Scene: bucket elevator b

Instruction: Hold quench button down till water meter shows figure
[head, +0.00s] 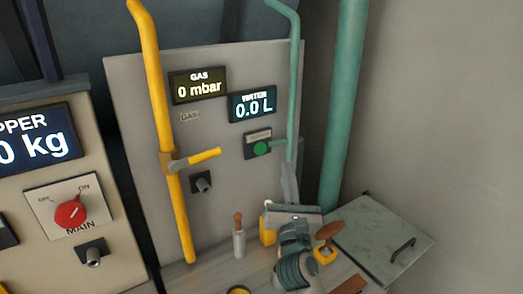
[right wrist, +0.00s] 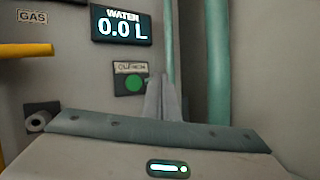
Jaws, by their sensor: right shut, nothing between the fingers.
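The green quench button (head: 260,149) is on a small dark plate on the grey panel. It also shows in the right wrist view (right wrist: 135,83), under a small label. The water meter (head: 253,106) above it reads 0.0 L, and reads the same in the right wrist view (right wrist: 121,27). My right gripper (head: 288,168) is shut and empty, to the right of and below the button. In the right wrist view its fingers (right wrist: 160,80) point at the panel just right of the button, not covering it. My left gripper is not in view.
A green pipe (head: 293,90) runs down just right of the button. A yellow pipe (head: 165,140) with a lever valve (head: 195,159) stands left. The gas meter (head: 198,86) reads 0 mbar. A wooden-handled tool (head: 238,225) stands upright below. A hatch lid (head: 375,235) lies at right.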

